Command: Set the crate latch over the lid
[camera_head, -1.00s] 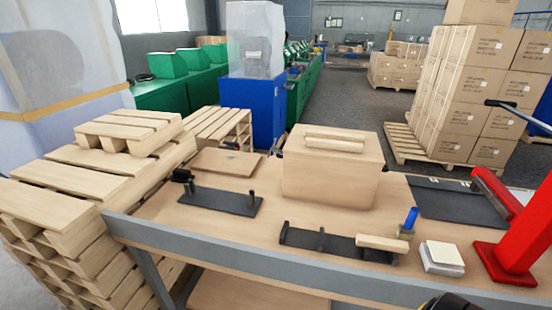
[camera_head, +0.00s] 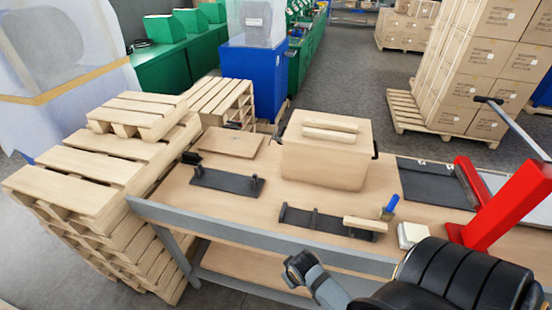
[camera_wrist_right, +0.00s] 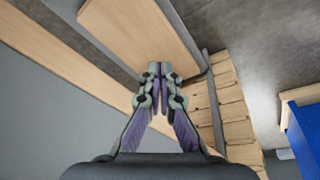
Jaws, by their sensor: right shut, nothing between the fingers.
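The crate (camera_head: 322,162) is a pale wooden box standing on the workbench in the head view. Its lid (camera_head: 330,134) is in place on top, with wooden slats as a handle. Dark metal fittings show at its left and right sides; the one on the right (camera_head: 375,150) may be the latch, but it is too small to tell its position. My right gripper (camera_wrist_right: 160,72) is shut and empty in the right wrist view, apart from the crate. My dark right arm enters at the bottom right of the head view. My left gripper is not in view.
The workbench (camera_head: 240,220) also holds dark fixtures (camera_head: 226,181), a flat board (camera_head: 230,142), a blue-handled tool (camera_head: 389,207) and a white block (camera_head: 411,235). A red post (camera_head: 500,210) stands at right. Stacked pallets (camera_head: 90,190) adjoin the left end.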

